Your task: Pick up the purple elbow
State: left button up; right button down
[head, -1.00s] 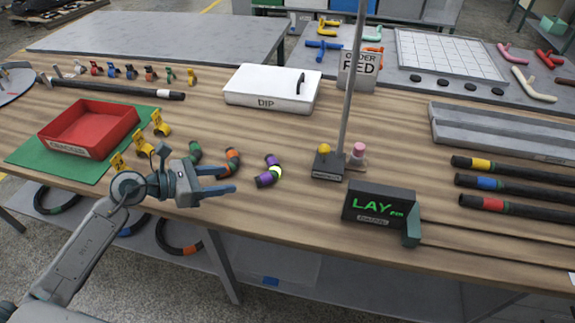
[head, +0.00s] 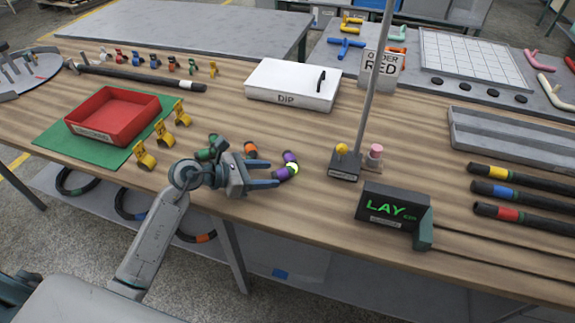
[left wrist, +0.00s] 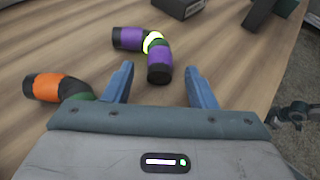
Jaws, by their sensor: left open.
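The purple elbow (head: 289,162) lies on the wooden table, a bent black piece with purple bands and a bright ring at its bend. In the left wrist view the purple elbow (left wrist: 159,60) has one end pointing back into the gap between my fingers. My left gripper (head: 275,173) is open, its blue fingertips close to the elbow. In the left wrist view the open left gripper (left wrist: 160,78) has one finger on each side of that near end, with no clear contact.
An orange-banded elbow (left wrist: 55,87) lies just left of my left finger, and a green-banded one (head: 207,153) is farther left. A pole stand (head: 345,168) and a black LAY box (head: 392,212) stand to the right. A red tray (head: 112,117) sits on a green mat.

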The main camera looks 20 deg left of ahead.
aim_at(277, 172)
pick_arm(q)
jog(key=shift+p+x, duration=0.3)
jog(key=shift+x, duration=1.35)
pick_arm(e)
jog(key=shift+s+f, duration=0.35)
jog(key=shift+s, duration=0.2)
jog(key=shift+s+f, duration=0.35)
jog(key=shift+s, duration=0.2)
pick_arm(q)
jog(key=shift+c, duration=0.4)
jog(key=c, duration=1)
jog(key=shift+r, duration=0.1)
